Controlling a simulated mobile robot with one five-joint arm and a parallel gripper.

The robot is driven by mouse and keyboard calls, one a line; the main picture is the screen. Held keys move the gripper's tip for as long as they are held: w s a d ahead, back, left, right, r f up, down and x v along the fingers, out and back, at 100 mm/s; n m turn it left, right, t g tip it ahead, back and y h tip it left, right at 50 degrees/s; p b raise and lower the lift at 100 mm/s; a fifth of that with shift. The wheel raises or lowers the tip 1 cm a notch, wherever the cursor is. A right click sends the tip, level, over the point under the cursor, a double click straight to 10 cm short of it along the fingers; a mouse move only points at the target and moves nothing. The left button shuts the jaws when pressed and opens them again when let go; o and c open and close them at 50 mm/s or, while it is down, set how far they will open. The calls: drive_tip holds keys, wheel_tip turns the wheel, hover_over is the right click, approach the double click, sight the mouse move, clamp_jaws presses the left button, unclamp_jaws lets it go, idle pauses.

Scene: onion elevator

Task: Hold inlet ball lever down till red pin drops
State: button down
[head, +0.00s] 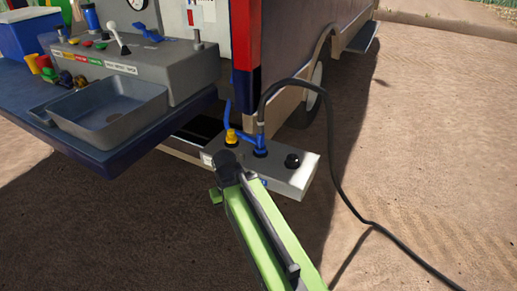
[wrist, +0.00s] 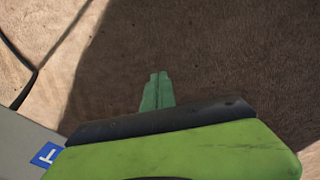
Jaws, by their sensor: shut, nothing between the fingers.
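My gripper (wrist: 157,90) is shut and empty in the wrist view, with its green fingers together over shaded bare ground. In the head view my arm comes down in front of a low pale inlet box (head: 297,186) and hides part of it; the fingertips cannot be made out there. The box carries a yellow fitting (head: 231,135), a blue fitting (head: 260,143) with a hose, and a black round knob (head: 292,160). I cannot tell which part is the inlet ball lever. The box's edge (wrist: 22,140) shows at the wrist view's lower left.
A grey control panel (head: 180,64) with a white-knobbed lever (head: 113,28) and a sink (head: 108,109) stand on a blue counter (head: 110,158). A black hose (head: 331,140) arches right to the ground. Open dirt lies to the right.

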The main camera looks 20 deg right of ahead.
drive_tip(key=shift+d+f+b, duration=0.2)
drive_tip(key=shift+f+b, duration=0.3)
drive_tip(key=shift+d+f+b, duration=0.2)
drive_tip(key=shift+f+b, duration=0.25)
drive_tip(key=shift+f, duration=0.05)
drive_tip(key=a+r+p, duration=0.3)
drive_tip(key=r+p, duration=1)
drive_tip(key=shift+w+a+r+p, duration=0.25)
drive_tip(key=shift+a+p, duration=0.05)
drive_tip(key=shift+a, duration=0.1)
drive_tip(key=d+r+p, duration=0.3)
drive_tip(key=r+p, duration=1.5)
drive_tip(key=shift+s+d, duration=0.2)
drive_tip(key=shift+s, duration=0.05)
